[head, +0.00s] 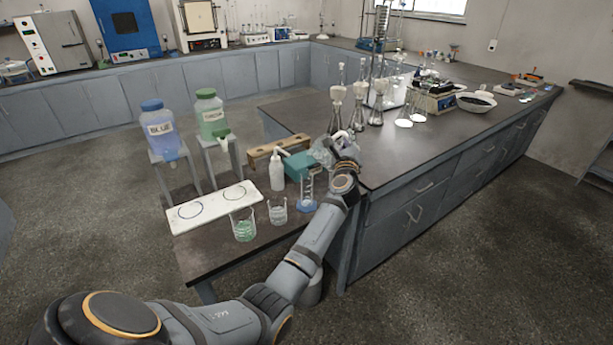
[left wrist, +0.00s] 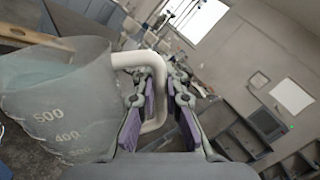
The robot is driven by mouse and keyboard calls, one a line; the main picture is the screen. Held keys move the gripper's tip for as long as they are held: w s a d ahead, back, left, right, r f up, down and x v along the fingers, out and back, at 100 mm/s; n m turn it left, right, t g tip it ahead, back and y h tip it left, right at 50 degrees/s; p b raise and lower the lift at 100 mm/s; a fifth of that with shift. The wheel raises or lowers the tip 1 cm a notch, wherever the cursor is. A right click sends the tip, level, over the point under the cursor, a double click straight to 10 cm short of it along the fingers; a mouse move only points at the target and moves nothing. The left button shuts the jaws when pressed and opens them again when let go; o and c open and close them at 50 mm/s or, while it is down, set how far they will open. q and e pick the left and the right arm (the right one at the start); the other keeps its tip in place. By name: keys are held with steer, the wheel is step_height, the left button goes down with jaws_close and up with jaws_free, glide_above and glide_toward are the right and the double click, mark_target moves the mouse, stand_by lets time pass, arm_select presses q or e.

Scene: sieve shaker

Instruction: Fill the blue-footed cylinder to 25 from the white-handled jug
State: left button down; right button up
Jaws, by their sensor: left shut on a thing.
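My left gripper (head: 342,150) is shut on the white handle of the clear jug (head: 322,152), held above the right end of the low bench. In the left wrist view the jug (left wrist: 60,110) shows marks of 500 and 400, and its white handle (left wrist: 158,72) passes between the purple finger pads. The blue-footed cylinder (head: 307,191) stands upright on the low bench, below and left of the gripper. Its liquid level is too small to read. My right gripper is not in view.
Beakers with green (head: 243,228) and clear (head: 278,211) contents stand left of the cylinder. A white wash bottle (head: 277,172), a teal box (head: 297,166) and a white board with two circles (head: 212,206) are close by. Several flasks stand on the taller counter (head: 430,150) at right.

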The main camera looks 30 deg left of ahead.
arm_select(q)
steer(key=shift+w, duration=0.1)
stand_by(0.7)
steer(key=shift+r, duration=0.1)
steer(key=d+m+p, duration=0.1)
steer(key=p, duration=0.1)
steer(key=w+d+r+m+p, duration=0.1)
steer(key=p, duration=0.1)
steer(key=shift+w+d+m+h, duration=0.25)
steer(key=shift+m+h, duration=0.15)
steer(key=w+d+f+m+g, duration=0.1)
steer(key=w+d+f+m, duration=0.1)
steer(key=f+m, duration=0.3)
steer(key=shift+w+d+f+m+h+p, duration=0.3)
steer(key=shift+w+d+f+m+h, duration=0.15)
steer(key=shift+d, duration=0.3)
